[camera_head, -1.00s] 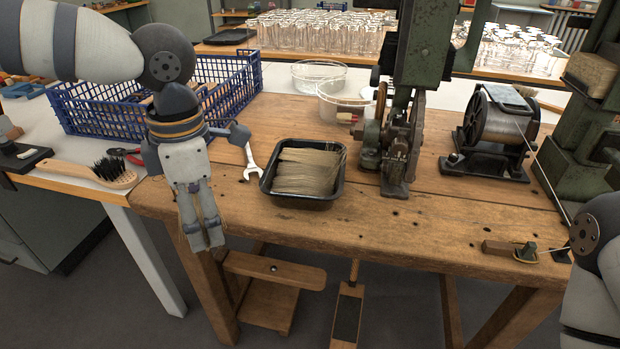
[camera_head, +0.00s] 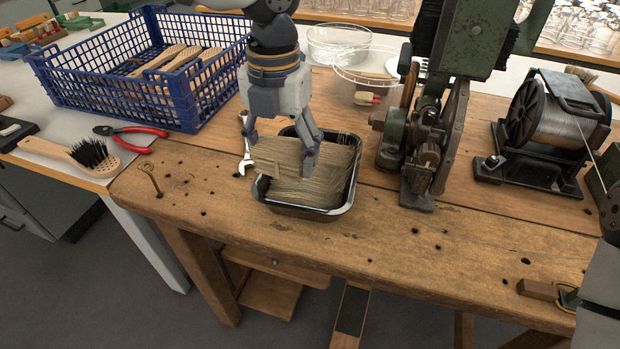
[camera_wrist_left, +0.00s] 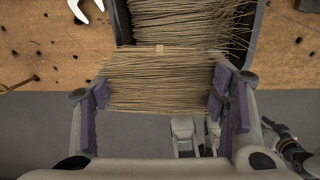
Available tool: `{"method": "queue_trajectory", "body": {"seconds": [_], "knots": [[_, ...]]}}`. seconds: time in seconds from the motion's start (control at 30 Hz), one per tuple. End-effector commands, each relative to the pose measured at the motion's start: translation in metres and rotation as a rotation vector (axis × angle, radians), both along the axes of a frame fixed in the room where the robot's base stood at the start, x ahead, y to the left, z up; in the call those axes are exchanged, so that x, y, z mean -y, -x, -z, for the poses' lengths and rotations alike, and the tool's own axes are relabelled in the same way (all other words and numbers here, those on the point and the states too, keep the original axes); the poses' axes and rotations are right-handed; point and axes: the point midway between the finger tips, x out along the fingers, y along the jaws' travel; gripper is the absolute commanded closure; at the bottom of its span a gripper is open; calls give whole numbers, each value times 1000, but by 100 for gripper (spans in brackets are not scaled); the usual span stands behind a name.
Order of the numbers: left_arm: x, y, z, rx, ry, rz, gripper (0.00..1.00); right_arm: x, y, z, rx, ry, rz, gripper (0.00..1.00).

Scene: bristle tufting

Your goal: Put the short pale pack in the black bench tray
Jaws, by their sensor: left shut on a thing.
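The short pale pack (camera_head: 275,152) is a bundle of straw-coloured bristles. My left gripper (camera_head: 279,157) is shut on it, one finger at each end. In the left wrist view the pack (camera_wrist_left: 155,82) spans between the purple finger pads, with a small tan tab at its far edge. The black bench tray (camera_head: 305,212) is under and just behind it and holds other bristles (camera_head: 318,188). The pack overlaps the tray's left part; I cannot tell whether it touches the contents. The tray's wall also shows in the wrist view (camera_wrist_left: 257,28).
A wrench (camera_head: 246,160) lies left of the tray. The green machine (camera_head: 425,150) stands close on the right, with a wire spool (camera_head: 555,115) beyond. A blue crate (camera_head: 130,100), red-handled pliers (camera_head: 135,131) and a brush (camera_head: 75,157) are at left.

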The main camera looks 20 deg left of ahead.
Motion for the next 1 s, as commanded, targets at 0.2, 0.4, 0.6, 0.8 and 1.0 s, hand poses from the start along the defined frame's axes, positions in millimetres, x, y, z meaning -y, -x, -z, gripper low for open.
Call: {"method": "queue_trajectory", "body": {"seconds": [0.2, 0.4, 0.6, 0.8, 1.0], "knots": [[25, -10, 38, -5, -1, -1, 62, 0, 8, 9, -30, 0, 0, 57], [35, -14, 62, -6, -1, -1, 62, 0, 12, 13, -43, 0, 0, 57], [35, -14, 77, 2, 1, -2, 62, 0, 13, 14, -46, 0, -1, 57], [35, -14, 79, 1, 1, -2, 62, 0, 12, 13, -44, 0, -1, 57], [35, -14, 80, 1, 0, -2, 14, 0, 12, 13, -44, 0, -1, 57]]}}
